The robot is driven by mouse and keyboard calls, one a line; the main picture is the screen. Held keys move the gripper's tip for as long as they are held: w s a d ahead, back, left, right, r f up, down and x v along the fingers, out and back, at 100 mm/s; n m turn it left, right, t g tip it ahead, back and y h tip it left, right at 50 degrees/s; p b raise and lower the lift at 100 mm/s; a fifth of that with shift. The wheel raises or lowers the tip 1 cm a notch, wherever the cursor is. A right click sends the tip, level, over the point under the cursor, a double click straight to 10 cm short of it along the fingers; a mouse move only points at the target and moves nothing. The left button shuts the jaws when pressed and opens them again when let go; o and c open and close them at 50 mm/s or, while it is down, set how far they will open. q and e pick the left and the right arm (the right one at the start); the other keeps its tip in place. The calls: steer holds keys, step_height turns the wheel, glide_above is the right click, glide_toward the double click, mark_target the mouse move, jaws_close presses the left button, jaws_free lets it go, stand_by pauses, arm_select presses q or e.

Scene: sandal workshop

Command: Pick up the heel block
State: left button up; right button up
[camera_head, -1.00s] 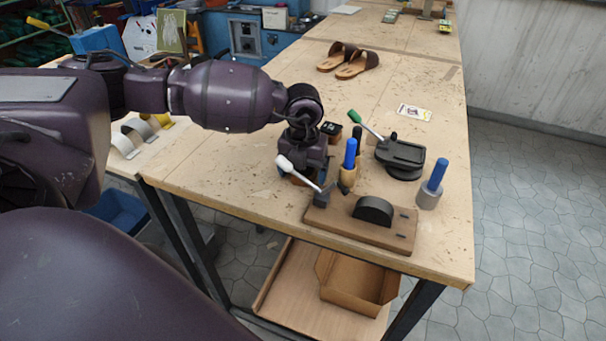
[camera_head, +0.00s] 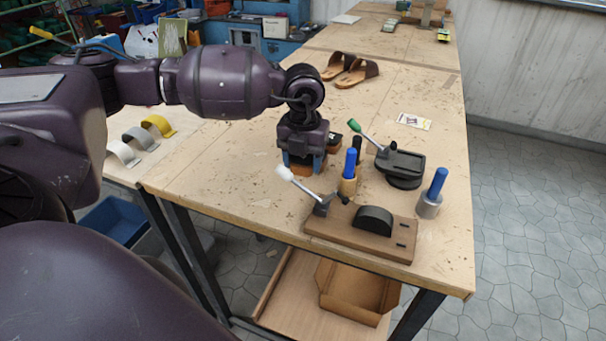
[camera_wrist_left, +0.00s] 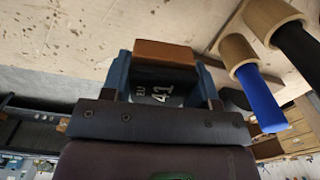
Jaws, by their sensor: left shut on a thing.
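The heel block (camera_head: 301,170) is brown and sits between the blue fingers of my left gripper (camera_head: 302,163) over the table. In the left wrist view the block (camera_wrist_left: 165,54) shows a brown end and a dark face marked "EU 41". The left gripper (camera_wrist_left: 163,85) is shut on it, with a finger at each side. I cannot tell how much gap there is between the block and the tabletop. My right gripper is not in view.
A wooden board (camera_head: 345,239) with a white-knobbed lever (camera_head: 284,173) stands just in front of the gripper. Blue-handled (camera_head: 350,163) and black-handled tools stand close at its right. A black clamp device (camera_head: 400,165) and sandals (camera_head: 350,70) are farther off. Table at the left front is clear.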

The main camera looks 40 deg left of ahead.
arm_select(q)
step_height(320, 180, up, 14)
steer(key=shift+r, duration=0.15)
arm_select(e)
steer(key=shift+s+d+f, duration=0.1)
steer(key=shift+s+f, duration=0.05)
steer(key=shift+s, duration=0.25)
